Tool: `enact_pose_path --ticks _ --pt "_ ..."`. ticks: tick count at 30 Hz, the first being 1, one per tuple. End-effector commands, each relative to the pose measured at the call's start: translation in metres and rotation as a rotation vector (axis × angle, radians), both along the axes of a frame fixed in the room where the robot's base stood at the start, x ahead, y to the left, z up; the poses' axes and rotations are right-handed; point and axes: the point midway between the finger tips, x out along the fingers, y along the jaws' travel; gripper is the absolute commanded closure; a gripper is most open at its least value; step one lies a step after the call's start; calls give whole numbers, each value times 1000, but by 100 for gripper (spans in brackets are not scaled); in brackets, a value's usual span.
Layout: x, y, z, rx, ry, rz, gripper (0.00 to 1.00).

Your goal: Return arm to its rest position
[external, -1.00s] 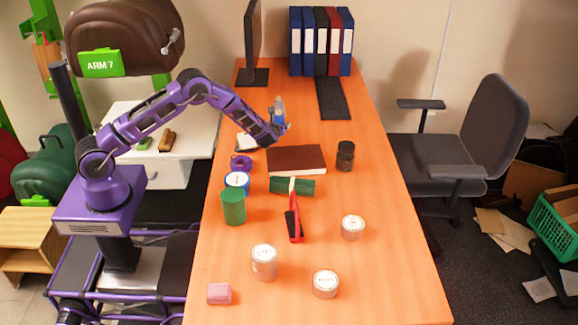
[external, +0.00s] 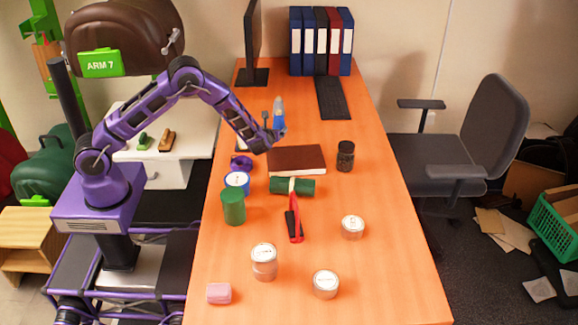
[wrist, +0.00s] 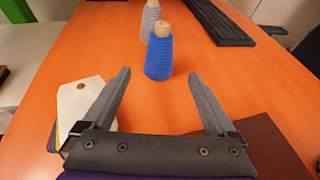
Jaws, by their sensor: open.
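My arm (external: 153,100) reaches from the base at the left over the desk, with its elbow bent high. My gripper (external: 274,127) hangs above the desk's left side, just behind the brown book. In the wrist view my gripper (wrist: 158,76) has its two fingers wide apart with nothing held between them.
The brown book (external: 297,159) lies in front of my gripper. A dark jar (external: 345,156), green cup (external: 233,207), red-handled tool (external: 294,225) and several tins stand or lie nearer the front. A monitor (external: 252,40) and keyboard (external: 333,98) are behind.

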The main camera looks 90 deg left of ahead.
Motion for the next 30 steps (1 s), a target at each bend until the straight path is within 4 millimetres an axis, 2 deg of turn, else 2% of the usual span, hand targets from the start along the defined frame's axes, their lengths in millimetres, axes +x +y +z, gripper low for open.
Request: enact_pose_path --ticks 6,19,22,23,26,29,30 --pt "-3 -13 5 0 0 1 8" --pt "-3 -13 5 -1 0 1 8" --pt "6 -13 17 -24 -25 -7 8" --pt "11 -12 25 -39 -38 -13 8" --pt "39 -12 70 -103 -113 -56 8" --pt "69 -13 137 -155 -206 -129 8" --pt "79 -14 166 -167 -240 -162 8"
